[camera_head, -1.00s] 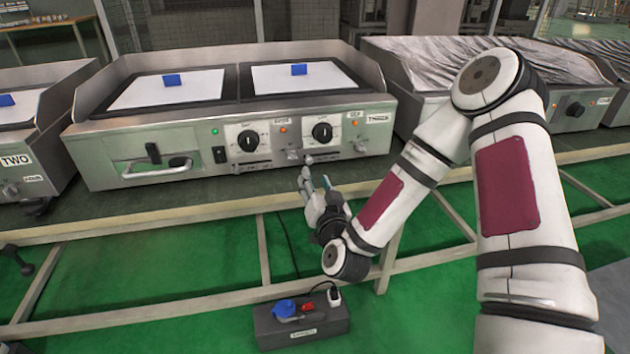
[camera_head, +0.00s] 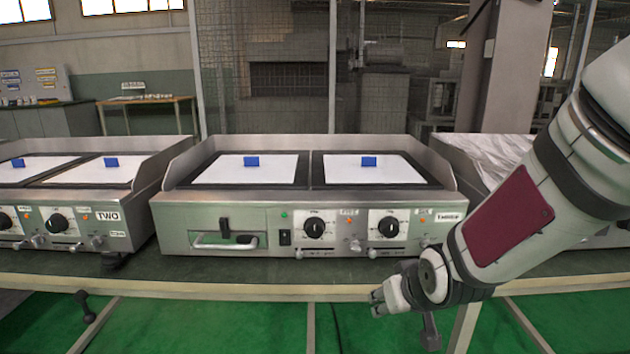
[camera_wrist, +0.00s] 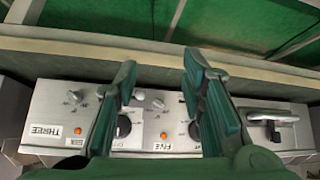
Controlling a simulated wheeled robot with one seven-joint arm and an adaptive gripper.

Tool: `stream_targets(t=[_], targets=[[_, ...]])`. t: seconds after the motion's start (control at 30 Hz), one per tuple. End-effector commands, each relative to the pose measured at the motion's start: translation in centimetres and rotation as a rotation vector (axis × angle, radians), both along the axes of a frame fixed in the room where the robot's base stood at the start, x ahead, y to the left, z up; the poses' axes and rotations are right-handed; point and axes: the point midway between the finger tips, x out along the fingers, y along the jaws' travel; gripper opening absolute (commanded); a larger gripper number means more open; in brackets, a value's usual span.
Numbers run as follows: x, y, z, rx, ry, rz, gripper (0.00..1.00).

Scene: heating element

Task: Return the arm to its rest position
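My gripper (camera_head: 379,301) shows in the head view in front of the middle heating unit's right half, near the table's front edge. In the wrist view its two green fingers (camera_wrist: 158,72) are spread apart with nothing between them. My arm reaches in from the right side of the head view. The middle heating unit (camera_head: 267,217) has two dark plates with white sheets, two black knobs and a front handle. In the wrist view the unit's front panel (camera_wrist: 60,108) appears upside down, with a THREE label, beyond the fingers and apart from them.
A second heating unit labelled TWO (camera_head: 75,206) stands at the left. A covered unit (camera_head: 488,158) is at the right, partly behind my arm. The dark table (camera_head: 180,275) has a narrow bare strip in front. The green floor (camera_head: 230,325) lies below.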

Motion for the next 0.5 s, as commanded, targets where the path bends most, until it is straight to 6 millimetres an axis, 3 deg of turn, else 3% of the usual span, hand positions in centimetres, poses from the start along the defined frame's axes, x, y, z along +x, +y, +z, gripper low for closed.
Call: stream_targets(t=[0.27,0.5], targets=[[-10.2,-2.9,4.8,-0.079,0.234,-0.1,0.37],[-20.8,-4.1,7.9,-0.071,0.436,-0.188,0.37]])
